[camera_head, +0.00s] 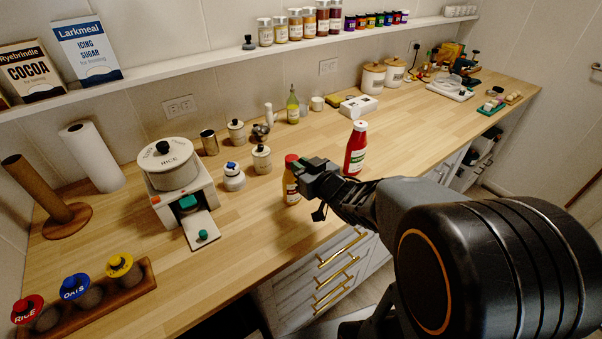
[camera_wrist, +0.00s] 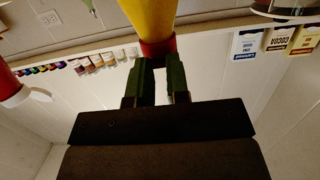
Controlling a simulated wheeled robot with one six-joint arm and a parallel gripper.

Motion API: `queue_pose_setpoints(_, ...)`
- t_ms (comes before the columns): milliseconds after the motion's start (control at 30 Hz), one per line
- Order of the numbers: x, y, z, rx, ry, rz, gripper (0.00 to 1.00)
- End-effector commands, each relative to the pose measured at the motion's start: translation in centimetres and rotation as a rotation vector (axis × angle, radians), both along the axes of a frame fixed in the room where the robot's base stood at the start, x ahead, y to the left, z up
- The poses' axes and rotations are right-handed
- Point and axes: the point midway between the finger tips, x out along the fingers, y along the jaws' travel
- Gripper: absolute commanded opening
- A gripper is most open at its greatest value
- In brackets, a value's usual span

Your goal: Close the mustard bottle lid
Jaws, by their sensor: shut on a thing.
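The mustard bottle (camera_head: 291,190) stands upright near the front edge of the wooden counter; its yellow body (camera_wrist: 150,14) fills the top middle of the wrist view, which looks upside down. The red lid (camera_head: 291,159) sits at the bottle's top and also shows in the wrist view (camera_wrist: 158,48). My gripper (camera_head: 302,166) comes in from the right at lid height. Its green fingertips (camera_wrist: 161,68) are shut on the lid, one on each side. I cannot tell from these views how tightly the lid sits.
A red bottle with a white cap (camera_head: 355,150) stands close to the right, behind my arm.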

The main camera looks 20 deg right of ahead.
Motion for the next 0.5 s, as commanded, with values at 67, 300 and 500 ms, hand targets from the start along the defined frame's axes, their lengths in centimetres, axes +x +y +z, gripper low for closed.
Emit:
queue_pose_setpoints(67, -0.07, -0.01, -0.19, 0.0, 0.004, -0.001, 0.0)
queue_pose_setpoints(300, -0.07, 0.0, -0.18, 0.0, 0.006, -0.001, 0.18)
queue_pose_setpoints(500, -0.04, 0.01, -0.13, 0.001, 0.004, 0.0, 0.37)
